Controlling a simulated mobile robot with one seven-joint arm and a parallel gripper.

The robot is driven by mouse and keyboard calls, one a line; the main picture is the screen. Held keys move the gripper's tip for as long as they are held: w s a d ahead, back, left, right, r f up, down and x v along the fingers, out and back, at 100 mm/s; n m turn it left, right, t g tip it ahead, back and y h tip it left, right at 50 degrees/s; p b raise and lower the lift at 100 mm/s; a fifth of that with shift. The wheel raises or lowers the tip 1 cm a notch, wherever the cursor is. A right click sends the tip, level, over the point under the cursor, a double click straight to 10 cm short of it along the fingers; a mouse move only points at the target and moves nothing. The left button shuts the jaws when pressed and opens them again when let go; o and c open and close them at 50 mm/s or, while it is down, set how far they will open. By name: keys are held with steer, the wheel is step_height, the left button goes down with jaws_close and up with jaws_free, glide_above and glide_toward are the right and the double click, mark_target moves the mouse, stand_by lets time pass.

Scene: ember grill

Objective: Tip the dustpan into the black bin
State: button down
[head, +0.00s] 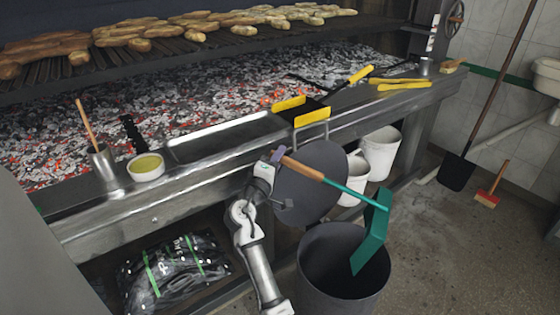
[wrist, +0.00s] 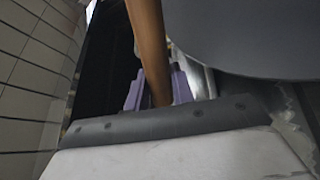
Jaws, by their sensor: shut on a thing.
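The dustpan has a teal pan (head: 372,238), a teal shaft and a wooden handle (head: 303,168). My gripper (head: 279,156) is shut on the wooden handle; in the wrist view its purple fingers (wrist: 155,92) clasp the handle (wrist: 148,45). The pan is steeply tilted, its lower end overlapping the mouth of the black bin (head: 335,298). I cannot tell whether that end is inside the mouth or above it. No load shows on the pan. The bin's round dark lid (head: 315,185) stands raised behind the mouth. The bin's bottom is hidden.
The grill counter (head: 220,155) with glowing coals runs behind. White buckets (head: 380,150) stand beneath it, right of the lid. A charcoal bag (head: 170,275) lies on the lower shelf. A shovel (head: 458,170) and brush (head: 490,195) lean at the right wall.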

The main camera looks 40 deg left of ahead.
steer(key=shift+d+r, duration=0.15)
steer(key=shift+r, duration=0.1)
steer(key=shift+d, duration=0.1)
steer(key=shift+w+d+r+m+p, duration=0.1)
steer(key=shift+d+r+m+p, duration=0.2)
steer(key=shift+d+r, duration=0.15)
steer(key=w+d+r+m+h+p, duration=0.1)
steer(key=w+d+r+m+p, duration=0.15)
steer(key=d+r+p, duration=0.45)
steer(key=w+d+r+m+h+p, duration=0.1)
steer(key=d+r+m+p, duration=0.3)
steer(key=d, duration=0.5)
steer(key=w+d+f+m+b, duration=0.1)
steer(key=w+d+m, duration=0.2)
steer(key=d, duration=1.2)
steer(key=w+d+f+m+g+b, duration=0.1)
steer(key=w+d+m, duration=0.2)
steer(key=d, duration=1.2)
steer(key=w+d+f+m+g+h+b, duration=0.1)
steer(key=w+d+m, duration=0.3)
steer(key=d, duration=1.1)
steer(key=shift+d+f+m+b, duration=0.3)
steer(key=shift+f+m+b, duration=0.05)
steer(key=shift+f+m, duration=0.2)
steer(key=shift+w, duration=0.1)
stand_by(0.5)
